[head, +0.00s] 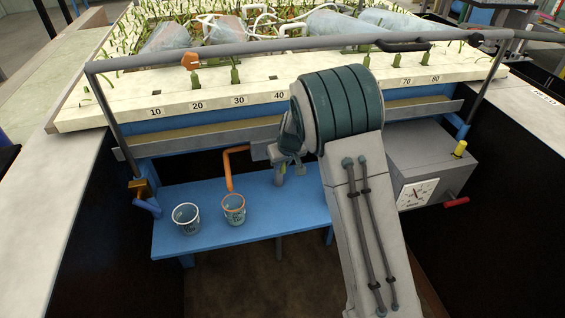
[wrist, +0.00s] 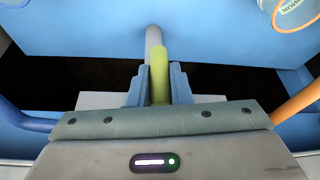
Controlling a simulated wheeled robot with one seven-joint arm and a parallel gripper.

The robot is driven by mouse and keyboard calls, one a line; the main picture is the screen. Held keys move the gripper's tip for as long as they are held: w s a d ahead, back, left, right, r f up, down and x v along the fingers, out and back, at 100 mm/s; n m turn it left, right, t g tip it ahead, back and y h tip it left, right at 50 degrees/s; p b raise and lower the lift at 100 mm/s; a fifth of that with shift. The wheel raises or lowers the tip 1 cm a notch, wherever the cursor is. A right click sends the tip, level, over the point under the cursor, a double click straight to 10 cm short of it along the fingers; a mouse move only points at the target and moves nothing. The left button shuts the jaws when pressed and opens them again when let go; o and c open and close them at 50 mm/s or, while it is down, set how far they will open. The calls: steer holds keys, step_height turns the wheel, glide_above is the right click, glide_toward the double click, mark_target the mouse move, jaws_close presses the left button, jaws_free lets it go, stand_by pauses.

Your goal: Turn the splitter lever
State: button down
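The splitter lever has a yellow-green handle that shows upright in the middle of the wrist view (wrist: 159,72). In the head view a small part of the lever (head: 279,174) shows just below my gripper, over the blue shelf. My gripper (head: 285,160) is at the lever. In the wrist view its two blue-grey fingers (wrist: 159,88) stand one on each side of the handle, closed to about its width. A grey rod (wrist: 153,38) shows beyond the handle. The splitter body is mostly hidden behind my arm in the head view.
An orange pipe (head: 229,168) bends down toward an orange-rimmed cup (head: 233,208) on the blue shelf (head: 205,245). A second cup (head: 186,217) stands to its left. A grey box with a dial (head: 417,194) is right of my arm. A grey rail (head: 250,49) crosses above.

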steer(key=shift+f+y+b, duration=0.25)
steer(key=shift+y+b, duration=0.05)
steer(key=shift+b, duration=1.4)
steer(key=y+b, duration=0.2)
steer(key=b, duration=0.3)
steer(key=shift+f+m+g+y, duration=0.15)
steer(key=shift+m+g+y, duration=0.15)
steer(key=shift+g, duration=0.1)
steer(key=y+b, duration=0.1)
steer(key=b, duration=0.2)
steer(key=y+b, duration=0.1)
steer(key=b, duration=0.1)
steer(key=shift+a+r+m+g+y, duration=0.25)
steer(key=shift+m+g+y, duration=0.05)
steer(key=shift+s+r+b, duration=0.1)
steer(key=shift+b, duration=0.45)
steer(key=shift+a+r+y, duration=0.1)
steer(key=shift+r+y, duration=0.05)
steer(key=shift+y, duration=0.25)
steer(key=c, duration=1.3)
jaws_free()
